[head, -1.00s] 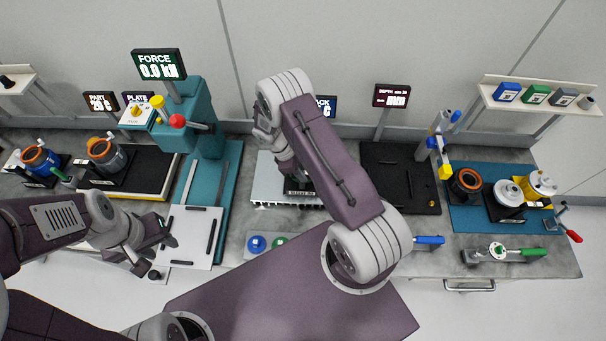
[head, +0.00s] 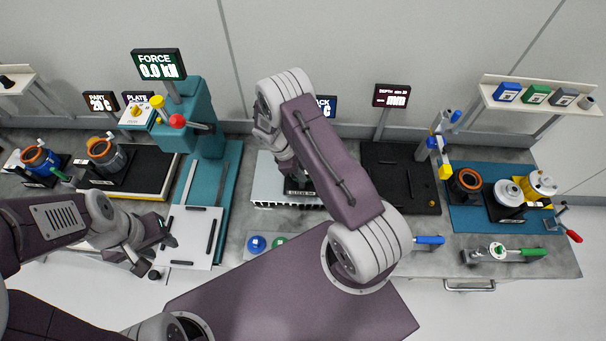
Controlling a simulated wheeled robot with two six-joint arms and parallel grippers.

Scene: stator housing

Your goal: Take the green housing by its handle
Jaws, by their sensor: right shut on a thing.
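I cannot make out a green housing in the head view; my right arm covers the middle of the bench. My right gripper (head: 290,178) points down over a pale rack (head: 266,192) at the middle of the bench. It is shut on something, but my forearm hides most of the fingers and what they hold. A small dark label shows just below it. My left gripper (head: 157,256) is open and empty, low at the left, by the front of the white plate of the teal press.
A blue housing (head: 40,158) and a grey-orange housing (head: 105,154) stand at the left. The teal press (head: 209,110) rises left of the rack. A black mat (head: 388,157) lies right of my forearm. A blue knob (head: 256,244) sits at the front edge.

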